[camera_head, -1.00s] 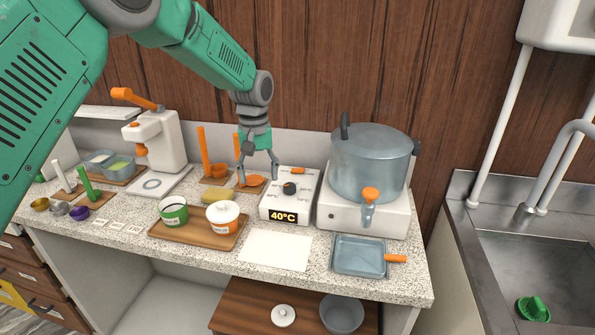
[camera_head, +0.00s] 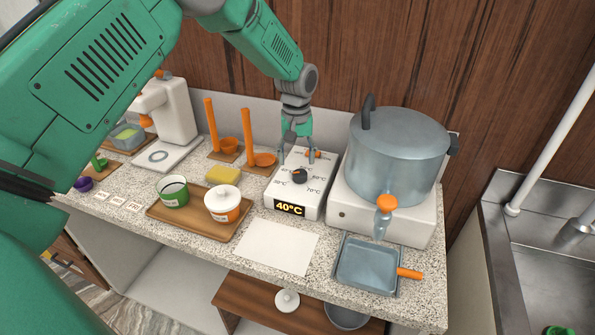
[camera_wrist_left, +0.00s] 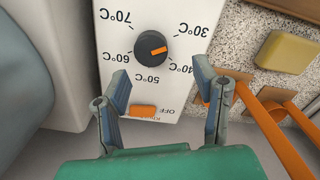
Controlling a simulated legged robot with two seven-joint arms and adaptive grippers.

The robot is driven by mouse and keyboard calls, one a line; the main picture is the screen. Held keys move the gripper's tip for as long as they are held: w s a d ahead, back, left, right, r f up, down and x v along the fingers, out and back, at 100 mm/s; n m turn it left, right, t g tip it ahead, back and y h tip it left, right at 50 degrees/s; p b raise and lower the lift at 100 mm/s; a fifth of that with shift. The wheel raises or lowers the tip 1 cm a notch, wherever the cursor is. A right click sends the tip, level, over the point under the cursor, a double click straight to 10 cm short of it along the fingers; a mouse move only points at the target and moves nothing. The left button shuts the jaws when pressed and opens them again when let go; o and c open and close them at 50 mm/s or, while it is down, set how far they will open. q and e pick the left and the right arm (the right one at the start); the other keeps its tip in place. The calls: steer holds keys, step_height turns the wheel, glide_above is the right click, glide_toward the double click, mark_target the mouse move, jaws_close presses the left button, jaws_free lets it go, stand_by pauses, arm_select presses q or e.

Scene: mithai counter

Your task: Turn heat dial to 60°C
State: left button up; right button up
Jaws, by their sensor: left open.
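The heat control box (camera_head: 317,195) is white, with a black dial (camera_head: 299,175) on its sloped top and a display (camera_head: 289,208) reading 40°C. Temperature labels ring the dial. In the left wrist view the dial (camera_wrist_left: 152,48) has an orange mark pointing right, near the 40°C side; 60°C is on the left. My left gripper (camera_head: 297,152) is open and empty over the back of the box, behind the dial. In the wrist view its fingers (camera_wrist_left: 161,78) are spread either side, short of the dial. The right gripper is out of view.
An orange switch (camera_head: 313,153) is on the box's back part, between my fingers in the wrist view. A large pot (camera_head: 398,155) stands close on the right. A yellow block (camera_head: 222,174) and orange ladles (camera_head: 246,138) are on the left. White paper (camera_head: 276,247) lies in front.

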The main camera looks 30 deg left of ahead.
mark_target(301, 172)
arm_select(q)
steer(key=f, duration=0.1)
steer(key=d+f, duration=0.1)
steer(key=f, duration=0.1)
steer(key=shift+s+d+f, duration=0.15)
steer(key=shift+d+f, duration=0.15)
steer(key=shift+f, duration=0.05)
steer(key=shift+d+f+p, duration=0.25)
steer(key=shift+p, duration=0.05)
steer(key=shift+d+f, duration=0.1)
steer(key=shift+f, duration=0.2)
steer(key=shift+a+f, duration=0.15)
steer(key=shift+a, duration=0.55)
steer(key=c, duration=0.3)
steer(key=shift+a+f, duration=0.1)
steer(key=shift+a, duration=0.05)
steer(key=c, duration=0.9)
steer(key=shift+o, duration=0.2)
steer(key=shift+d, duration=0.45)
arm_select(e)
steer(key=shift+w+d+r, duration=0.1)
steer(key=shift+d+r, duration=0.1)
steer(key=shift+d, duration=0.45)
